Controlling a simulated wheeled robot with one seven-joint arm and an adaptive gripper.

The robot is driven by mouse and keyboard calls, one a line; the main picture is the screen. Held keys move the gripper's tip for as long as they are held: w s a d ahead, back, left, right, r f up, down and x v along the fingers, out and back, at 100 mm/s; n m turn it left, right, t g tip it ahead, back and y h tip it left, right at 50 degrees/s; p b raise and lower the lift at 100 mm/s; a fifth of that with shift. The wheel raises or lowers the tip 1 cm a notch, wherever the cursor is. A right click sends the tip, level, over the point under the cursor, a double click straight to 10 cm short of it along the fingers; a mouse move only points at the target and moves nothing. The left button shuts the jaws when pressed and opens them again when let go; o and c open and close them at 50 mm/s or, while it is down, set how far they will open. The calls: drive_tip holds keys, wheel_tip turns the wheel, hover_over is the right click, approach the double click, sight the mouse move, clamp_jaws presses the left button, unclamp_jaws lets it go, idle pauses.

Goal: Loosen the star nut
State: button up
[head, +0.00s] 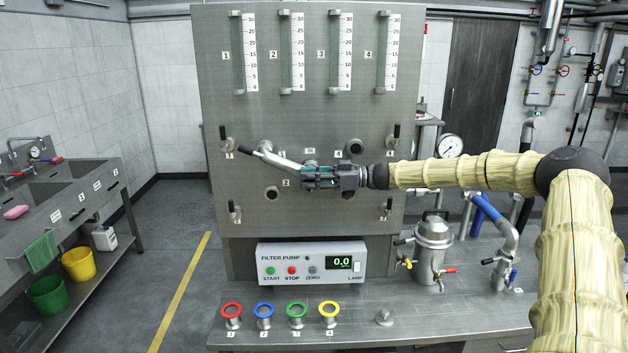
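I cannot pick out the star nut with certainty in the head view. My gripper (305,178) is in front of the grey metal panel (375,225), at its middle, with its fingers pointing left. The finger gap is too small to read, and the panel behind the gripper is hidden. A small grey knob-like part (384,316) sits on the bench, its shape unclear.
Round dark ports (272,193) and black-handled valves (235,212) stand out from the panel. Below are a pump box (312,264) and several coloured rings (232,310) on the bench. A steel vessel (432,250) and a bent pipe (507,255) stand at right.

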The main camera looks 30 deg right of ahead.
drive_tip(key=shift+w+f, duration=0.1)
drive_tip(key=shift+f, duration=0.05)
clamp_jaws()
drive_tip(key=shift+d+f, duration=0.25)
drive_tip(key=shift+d, duration=0.3)
drive_tip(key=shift+s, duration=0.2)
